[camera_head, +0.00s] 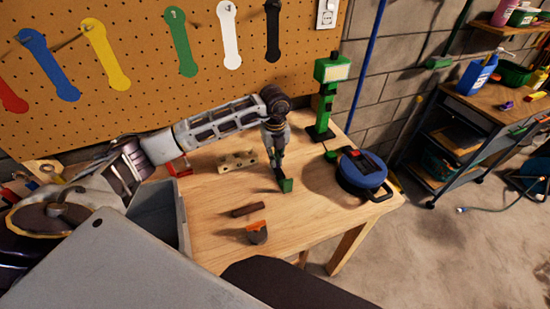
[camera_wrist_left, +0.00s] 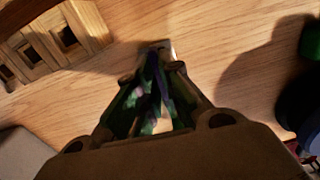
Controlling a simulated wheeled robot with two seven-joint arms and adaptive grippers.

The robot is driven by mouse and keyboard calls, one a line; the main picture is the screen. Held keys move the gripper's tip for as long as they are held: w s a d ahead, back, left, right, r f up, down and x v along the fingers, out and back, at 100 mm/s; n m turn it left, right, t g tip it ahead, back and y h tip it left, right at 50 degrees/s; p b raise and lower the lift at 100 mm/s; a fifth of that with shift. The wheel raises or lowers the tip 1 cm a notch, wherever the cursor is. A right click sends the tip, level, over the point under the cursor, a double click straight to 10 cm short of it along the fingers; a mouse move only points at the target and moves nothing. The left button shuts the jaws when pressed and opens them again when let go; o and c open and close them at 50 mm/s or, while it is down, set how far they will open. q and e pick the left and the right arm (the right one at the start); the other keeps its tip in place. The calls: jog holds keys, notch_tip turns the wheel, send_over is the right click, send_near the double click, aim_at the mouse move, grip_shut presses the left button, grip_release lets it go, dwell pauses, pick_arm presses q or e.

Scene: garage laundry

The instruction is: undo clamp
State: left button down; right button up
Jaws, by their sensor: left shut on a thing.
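My left gripper (camera_head: 276,150) points down over the middle of the wooden table and is shut on a green and dark piece, which I take to be the clamp (camera_head: 285,185). The clamp's green lower end shows just below the fingers, close to the tabletop; I cannot tell whether it touches. In the left wrist view the gripper (camera_wrist_left: 155,90) closes around this thing, and a pale metallic bit shows at the tips. The fingers and shadow hide most of its shape. My right gripper is not in view.
A wooden block with holes (camera_head: 237,160) lies left of the gripper. A blue reel (camera_head: 362,172) and a green stand (camera_head: 325,98) are to the right. A dark bar (camera_head: 248,210) and an orange-grey scraper (camera_head: 257,232) lie in front. A grey bin (camera_head: 157,205) stands left.

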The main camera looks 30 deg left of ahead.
pick_arm(q)
jog(key=shift+s+d+f+n, duration=0.1)
jog(key=shift+s+f+n, duration=0.2)
jog(key=shift+f+n, duration=0.2)
jog(key=c, duration=1.7)
grip_release()
jog(key=shift+o, duration=0.5)
jog(key=shift+w, duration=0.1)
jog(key=shift+w+r, duration=0.15)
jog(key=shift+r, duration=0.55)
notch_tip(320, 180, up, 11)
jog(key=shift+f, duration=0.1)
